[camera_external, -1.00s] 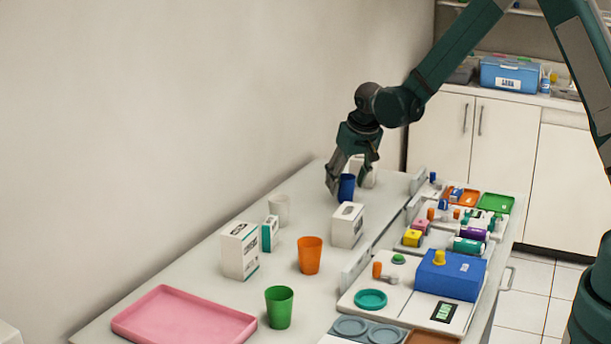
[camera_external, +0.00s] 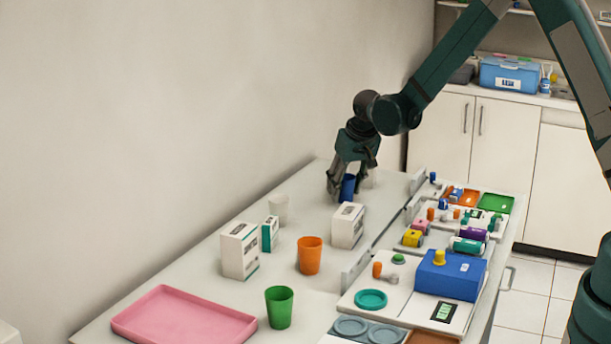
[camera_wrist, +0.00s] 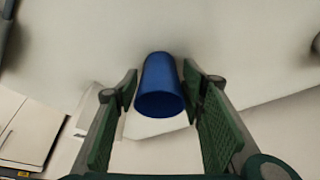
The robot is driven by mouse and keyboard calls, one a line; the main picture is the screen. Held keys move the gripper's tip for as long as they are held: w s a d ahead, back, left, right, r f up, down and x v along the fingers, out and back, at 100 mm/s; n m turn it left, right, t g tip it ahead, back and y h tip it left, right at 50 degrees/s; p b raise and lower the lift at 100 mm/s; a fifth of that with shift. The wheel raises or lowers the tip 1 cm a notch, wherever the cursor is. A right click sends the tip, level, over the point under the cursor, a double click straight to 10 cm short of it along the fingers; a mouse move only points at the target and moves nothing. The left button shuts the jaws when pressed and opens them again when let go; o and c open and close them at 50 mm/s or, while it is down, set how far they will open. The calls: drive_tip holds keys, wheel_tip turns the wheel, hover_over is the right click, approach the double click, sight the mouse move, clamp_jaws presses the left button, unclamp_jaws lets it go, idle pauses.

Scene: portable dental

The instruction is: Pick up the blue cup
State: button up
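The blue cup (camera_external: 347,188) stands on the table near its far end in the external view, partly covered by my gripper (camera_external: 346,184). In the wrist view the blue cup (camera_wrist: 160,88) lies between the two green finger pads of my gripper (camera_wrist: 160,95).
A white cup (camera_external: 279,209), white boxes (camera_external: 239,250), an orange cup (camera_external: 310,256), a green cup (camera_external: 279,307) and a pink tray (camera_external: 184,319) stand nearer on the table. Another white box (camera_external: 348,225) is just in front of the blue cup. Trays of small items line the right.

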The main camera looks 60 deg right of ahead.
drive_tip(key=c, duration=0.3)
drive_tip(key=shift+r, duration=0.1)
wheel_tip(320, 180, up, 10)
drive_tip(key=p, duration=0.1)
idle(0.6)
